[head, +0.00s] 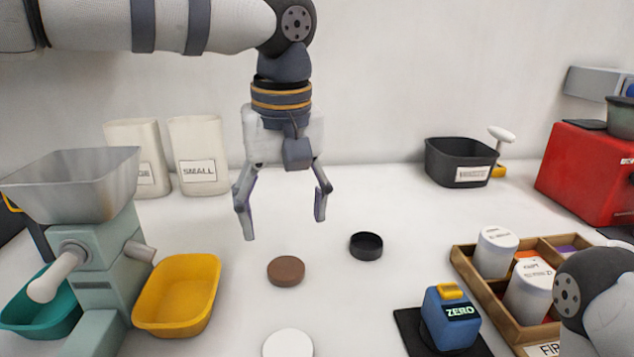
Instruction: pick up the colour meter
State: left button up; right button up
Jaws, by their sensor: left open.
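The colour meter (447,333) appears to be the small blue box with a yellow top and a dark display reading "ZERO". It stands upright on a black mat (408,325) at the lower right of the head view. My left gripper (284,228) hangs pointing down above the middle of the table, open and empty, well to the left of and behind the meter. A link of my right arm shows at the lower right edge, but its gripper is out of view.
A wooden tray (482,287) with white canisters stands right of the meter. A black dish (366,246), brown disc (286,271) and white disc (288,344) lie mid-table. A hopper machine (90,225) and yellow bin (178,295) stand left. A dark bin (447,161) stands behind.

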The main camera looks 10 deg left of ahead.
aim_at(450, 327)
jog(key=k+l, duration=0.15)
jog(key=k, duration=0.3)
jog(key=k+l, duration=0.1)
jog(key=k, duration=0.35)
jog(key=k+l, duration=0.15)
jog(key=k, duration=0.3)
